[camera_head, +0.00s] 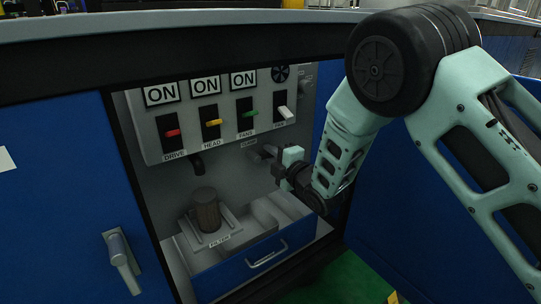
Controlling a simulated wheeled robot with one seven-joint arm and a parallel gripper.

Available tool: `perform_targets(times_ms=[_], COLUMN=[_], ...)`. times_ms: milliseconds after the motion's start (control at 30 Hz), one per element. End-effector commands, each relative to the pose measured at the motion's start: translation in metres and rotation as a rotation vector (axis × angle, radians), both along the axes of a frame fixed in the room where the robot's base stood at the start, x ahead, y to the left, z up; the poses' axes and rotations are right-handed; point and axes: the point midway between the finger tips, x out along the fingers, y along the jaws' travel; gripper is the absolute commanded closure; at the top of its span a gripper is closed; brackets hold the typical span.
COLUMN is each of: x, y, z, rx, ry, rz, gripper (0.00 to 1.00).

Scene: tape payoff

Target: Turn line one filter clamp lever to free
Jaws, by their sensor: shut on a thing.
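The clamp lever (266,152) is a small grey part on the cabinet's back wall, by a small label that seems to read CLAMP (248,142). My gripper (278,168) reaches in from the right and is shut on the lever. The jaws hide part of the lever, so its exact angle is hard to tell. The filter (207,213) is a brown cylinder standing upright in a light holder, labelled FILTER, below and left of my gripper.
A grey panel above carries the DRIVE (171,133), HEAD (211,123) and TANS (249,114) switches under ON signs, and a white-handled switch (283,112). A blue drawer (236,272) lies below. Blue doors with a handle (121,257) flank the opening.

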Motion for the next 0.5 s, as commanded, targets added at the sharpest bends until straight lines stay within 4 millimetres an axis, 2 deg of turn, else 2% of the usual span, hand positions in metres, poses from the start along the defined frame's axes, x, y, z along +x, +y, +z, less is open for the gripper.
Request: perform_targets(times_ms=[500], x=[-0.0004], y=[-0.0006], z=[0.0027], rx=[-0.071], ry=[-0.045], rz=[-0.001], gripper=[1.0])
